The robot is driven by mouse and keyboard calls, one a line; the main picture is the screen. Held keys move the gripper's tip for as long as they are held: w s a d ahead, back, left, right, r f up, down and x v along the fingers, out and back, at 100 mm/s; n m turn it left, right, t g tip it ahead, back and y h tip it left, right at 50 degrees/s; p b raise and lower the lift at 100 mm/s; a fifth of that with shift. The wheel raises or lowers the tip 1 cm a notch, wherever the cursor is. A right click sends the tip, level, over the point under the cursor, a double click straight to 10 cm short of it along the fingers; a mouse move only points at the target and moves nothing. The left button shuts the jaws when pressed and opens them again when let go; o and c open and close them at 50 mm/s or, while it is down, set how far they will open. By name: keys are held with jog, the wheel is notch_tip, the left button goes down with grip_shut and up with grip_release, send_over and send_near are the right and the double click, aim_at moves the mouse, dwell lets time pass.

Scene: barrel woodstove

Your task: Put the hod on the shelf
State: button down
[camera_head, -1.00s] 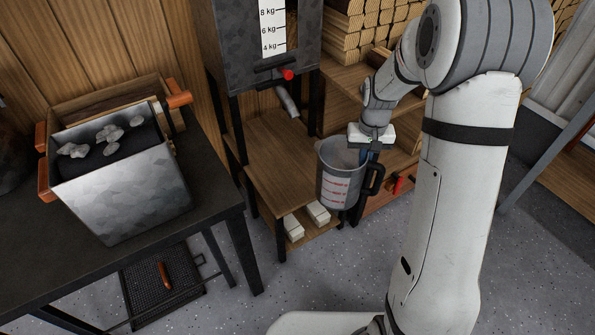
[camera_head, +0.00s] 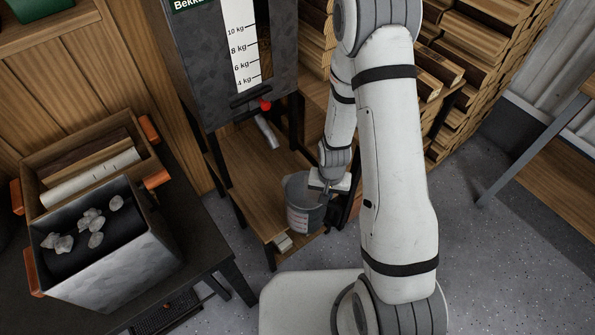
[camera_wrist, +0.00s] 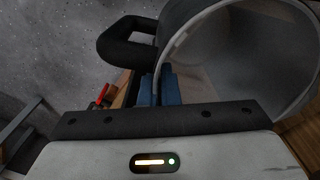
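The hod (camera_head: 300,217) is a grey jug-like bucket with a white scale label and a dark handle. In the head view it is upright at the front right corner of the wooden shelf (camera_head: 251,191) under the hopper. I cannot tell whether its base touches the board. My gripper (camera_head: 322,193) is at the hod's right rim, partly hidden by my wrist. In the wrist view the blue fingers of my gripper (camera_wrist: 160,88) are close together on the hod's rim, beside the black handle (camera_wrist: 122,42). The hod's open mouth (camera_wrist: 240,45) fills the right of that view.
A dark hopper (camera_head: 225,88) with a kg scale and red-knobbed outlet hangs above the shelf. A metal bin of pale lumps (camera_head: 133,267) and a wooden crate (camera_head: 30,192) stand on the left table. Stacked firewood (camera_head: 480,60) is behind. Grey floor lies right.

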jog(key=w+a+f, duration=0.1)
jog(key=w+a, duration=0.6)
jog(key=w, duration=0.3)
jog(key=shift+f+b, duration=0.25)
jog(key=shift+b, duration=0.2)
jog(key=shift+w, duration=0.1)
jog(key=c, duration=2.1)
grip_release()
jog(key=shift+f, duration=0.2)
jog(key=shift+c, duration=0.2)
jog(key=o, duration=0.5)
jog(key=shift+r, duration=0.1)
